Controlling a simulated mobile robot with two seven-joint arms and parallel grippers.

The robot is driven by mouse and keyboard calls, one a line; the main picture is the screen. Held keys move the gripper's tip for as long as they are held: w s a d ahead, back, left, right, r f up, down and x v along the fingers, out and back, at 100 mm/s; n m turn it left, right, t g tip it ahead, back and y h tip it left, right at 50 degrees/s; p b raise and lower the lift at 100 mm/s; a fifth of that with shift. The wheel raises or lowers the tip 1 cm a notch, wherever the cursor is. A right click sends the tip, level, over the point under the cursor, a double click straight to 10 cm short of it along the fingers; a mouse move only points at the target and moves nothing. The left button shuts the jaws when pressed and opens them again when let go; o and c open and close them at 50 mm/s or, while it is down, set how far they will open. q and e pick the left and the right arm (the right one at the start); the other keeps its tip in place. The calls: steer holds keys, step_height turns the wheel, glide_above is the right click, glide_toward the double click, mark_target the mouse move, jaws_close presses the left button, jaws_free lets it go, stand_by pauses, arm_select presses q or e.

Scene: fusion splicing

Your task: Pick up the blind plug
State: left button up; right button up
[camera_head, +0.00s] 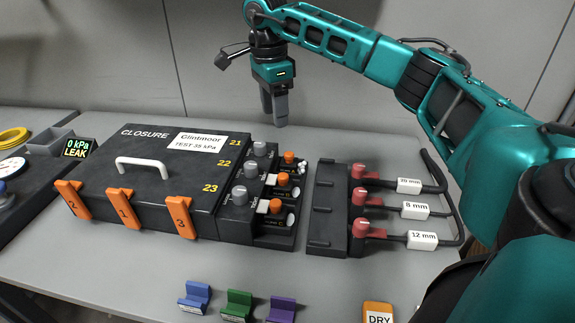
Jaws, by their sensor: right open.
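My right gripper (275,112) points down above the table behind the closure box, apart from everything. Its fingers overlap from this angle, and nothing shows in them. No part is labelled as the blind plug, and I cannot tell which one it is. Grey round-topped plugs (240,196) stand in a row along the right side of the black closure box (150,160), by numbers 21, 22 and 23. Beside them are orange-topped pieces (276,206) in black ports. Red pieces (361,228) with cables sit on a black rack (325,210) further right. My left gripper is out of view.
Orange clamps (124,208) and a white handle (142,164) stick out from the box. Blue, green and purple blocks (238,304) lie at the front edge. A leak display (77,148) stands left. Cables with size labels (422,240) lie right.

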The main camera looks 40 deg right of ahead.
steer(key=d+f, duration=0.1)
steer(key=d, duration=0.2)
steer(key=b, duration=0.2)
glide_above(289, 154)
steer(key=shift+h, duration=0.3)
steer(key=f, duration=0.6)
steer(key=shift+a+f, duration=0.2)
steer(key=shift+a, duration=0.2)
steer(key=shift+d+f+b, duration=0.2)
steer(key=shift+f, duration=1.3)
steer(key=shift+d+f+b, duration=0.2)
steer(key=shift+f, duration=1.25)
steer(key=shift+w, duration=0.1)
jaws_close()
